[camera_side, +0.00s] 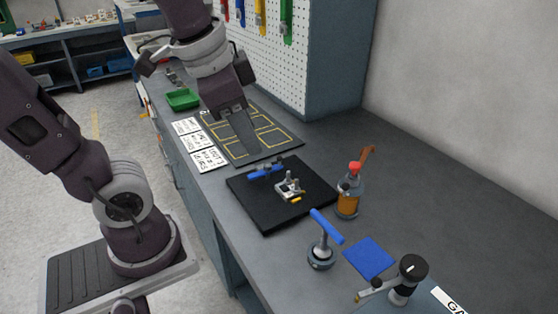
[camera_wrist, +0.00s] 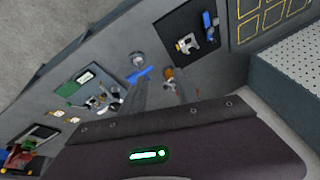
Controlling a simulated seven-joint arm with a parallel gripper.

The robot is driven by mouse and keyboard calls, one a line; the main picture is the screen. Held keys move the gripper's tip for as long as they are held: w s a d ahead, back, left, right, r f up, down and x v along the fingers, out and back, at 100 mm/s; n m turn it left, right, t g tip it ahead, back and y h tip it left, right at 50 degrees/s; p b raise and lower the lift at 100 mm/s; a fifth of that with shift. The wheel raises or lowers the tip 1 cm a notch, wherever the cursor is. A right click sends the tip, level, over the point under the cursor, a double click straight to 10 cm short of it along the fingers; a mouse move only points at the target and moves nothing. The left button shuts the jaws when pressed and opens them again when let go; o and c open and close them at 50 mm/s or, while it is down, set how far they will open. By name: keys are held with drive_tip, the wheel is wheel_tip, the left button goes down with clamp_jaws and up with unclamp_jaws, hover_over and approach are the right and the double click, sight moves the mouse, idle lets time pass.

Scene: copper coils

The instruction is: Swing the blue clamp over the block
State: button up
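The blue clamp (camera_side: 265,172) lies on the black plate (camera_side: 250,212), along its back left part. The block (camera_side: 289,188), a small silver piece with a post and a yellow tip, sits beside it near the plate's middle. The clamp bar is beside the block, not over it. In the wrist view the clamp (camera_wrist: 209,25) and the block (camera_wrist: 186,43) show at the top right. My gripper (camera_side: 249,150) points down, above and behind the plate, apart from both. In the wrist view its fingers (camera_wrist: 160,85) stand apart with nothing held between them.
A bottle of amber liquid with a red top (camera_side: 348,195) stands right of the plate. A round stand with a blue bar (camera_side: 321,252), a blue pad (camera_side: 369,257) and a black-knobbed device (camera_side: 411,268) are in front. Behind are a yellow-outlined mat (camera_side: 285,142), white cards (camera_side: 209,159) and a green tray (camera_side: 183,99).

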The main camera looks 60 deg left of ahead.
drive_tip(key=w+a+m, duration=0.1)
drive_tip(key=w, duration=0.1)
drive_tip(key=w+a+f+m+g, duration=0.1)
drive_tip(key=w, duration=0.2)
drive_tip(key=w+a+m+g+y, duration=0.1)
drive_tip(key=w+m, duration=0.1)
drive_tip(key=w, duration=0.1)
drive_tip(key=shift+w+a+f, duration=0.15)
drive_tip(key=shift+w+a, duration=0.1)
clamp_jaws()
drive_tip(key=w+a+f+m+g+y, duration=0.1)
drive_tip(key=w+a+f+m+g, duration=0.2)
drive_tip(key=w+a+f+m, duration=0.5)
drive_tip(key=w+f, duration=0.3)
drive_tip(key=w, duration=0.1)
drive_tip(key=shift+w+f+y, duration=0.3)
